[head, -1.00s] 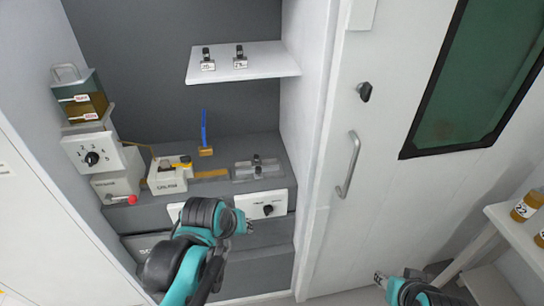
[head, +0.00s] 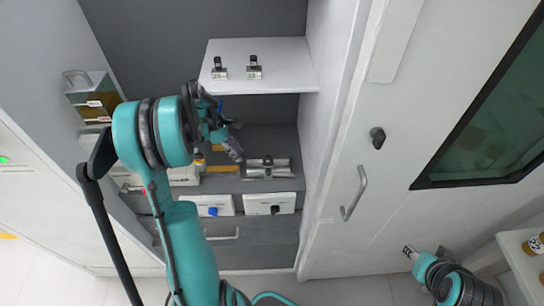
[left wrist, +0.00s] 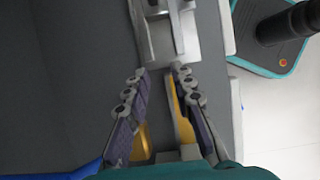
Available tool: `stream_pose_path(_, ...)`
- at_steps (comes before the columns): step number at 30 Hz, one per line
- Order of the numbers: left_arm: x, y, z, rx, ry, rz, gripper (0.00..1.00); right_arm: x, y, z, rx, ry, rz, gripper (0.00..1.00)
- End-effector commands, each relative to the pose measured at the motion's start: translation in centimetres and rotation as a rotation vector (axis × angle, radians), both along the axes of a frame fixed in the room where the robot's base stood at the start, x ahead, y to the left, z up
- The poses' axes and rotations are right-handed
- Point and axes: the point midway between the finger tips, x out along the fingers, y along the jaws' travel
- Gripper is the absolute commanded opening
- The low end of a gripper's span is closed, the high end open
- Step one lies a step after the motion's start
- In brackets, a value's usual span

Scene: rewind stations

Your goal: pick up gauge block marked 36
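Two small silver blocks with black tops stand on the white shelf: a left block (head: 220,68) and a right block (head: 254,67). Their labels are too small to read now, so I cannot tell which is marked 36. A silver fixture (head: 268,172) with dark knobs lies on the grey bench below; its metal also shows in the left wrist view (left wrist: 160,35). My left gripper (head: 236,153) is open, pointing down over the bench just left of this fixture, with nothing held between its fingers (left wrist: 160,75). My right gripper (head: 408,251) is low at right; its fingers are too small to judge.
The white shelf (head: 290,80) overhangs the bench near my left arm. White boxes with a blue knob (head: 213,211) and a black knob (head: 275,209) line the bench front. A door with a handle (head: 354,193) stands at right. A canister (head: 90,100) is at left.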

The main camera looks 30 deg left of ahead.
Motion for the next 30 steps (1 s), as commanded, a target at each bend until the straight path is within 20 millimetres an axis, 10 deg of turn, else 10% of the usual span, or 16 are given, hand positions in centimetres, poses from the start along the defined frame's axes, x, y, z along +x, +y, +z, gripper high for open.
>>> stream_pose_path(9, 3.0, -5.1, -0.1, 0.001, 0.000, -0.005, 0.24, -0.1, 0.0, -1.1, 0.000, 0.001, 0.000, 0.40)
stream_pose_path(30, 6.0, -9.9, -2.9, 0.003, -0.001, -0.004, 0.24, -0.1, 0.0, -2.7, 0.000, 0.000, 0.000, 0.40)
